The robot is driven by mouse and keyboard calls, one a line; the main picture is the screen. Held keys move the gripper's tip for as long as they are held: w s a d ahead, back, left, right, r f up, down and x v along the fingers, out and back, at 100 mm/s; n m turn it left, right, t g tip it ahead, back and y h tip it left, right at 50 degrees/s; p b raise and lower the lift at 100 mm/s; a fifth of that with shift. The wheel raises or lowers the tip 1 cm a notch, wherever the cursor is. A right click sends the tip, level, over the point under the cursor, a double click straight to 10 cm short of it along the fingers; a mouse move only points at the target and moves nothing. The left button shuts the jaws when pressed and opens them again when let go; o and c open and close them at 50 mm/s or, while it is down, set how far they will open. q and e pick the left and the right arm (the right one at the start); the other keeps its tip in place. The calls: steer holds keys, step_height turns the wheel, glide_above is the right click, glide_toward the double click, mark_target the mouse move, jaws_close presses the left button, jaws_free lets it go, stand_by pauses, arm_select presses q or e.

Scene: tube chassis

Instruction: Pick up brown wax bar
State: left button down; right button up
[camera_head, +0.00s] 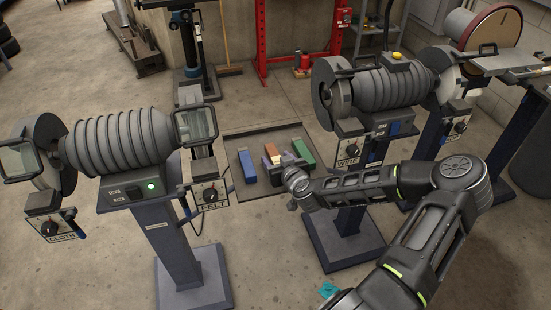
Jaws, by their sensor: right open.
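Several wax bars lie together on a dark metal tray (244,190) in the middle of the view. A brown-orange bar (271,150) sits between a blue bar (247,166) at left and a green bar (304,152) at right. My right gripper (278,163) is over the tray, close to the near end of the brown bar, and partly covers the bars. Its jaws are open. I cannot tell whether it touches a bar. My left gripper is not in view.
A ribbed buffing machine (120,142) on a pedestal stands left of the tray. Another machine (375,88) on a pedestal stands right of it, close to my right forearm. A red press frame (262,35) stands behind.

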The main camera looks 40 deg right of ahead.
steer(key=shift+c, duration=0.6)
jaws_close()
stand_by(0.3)
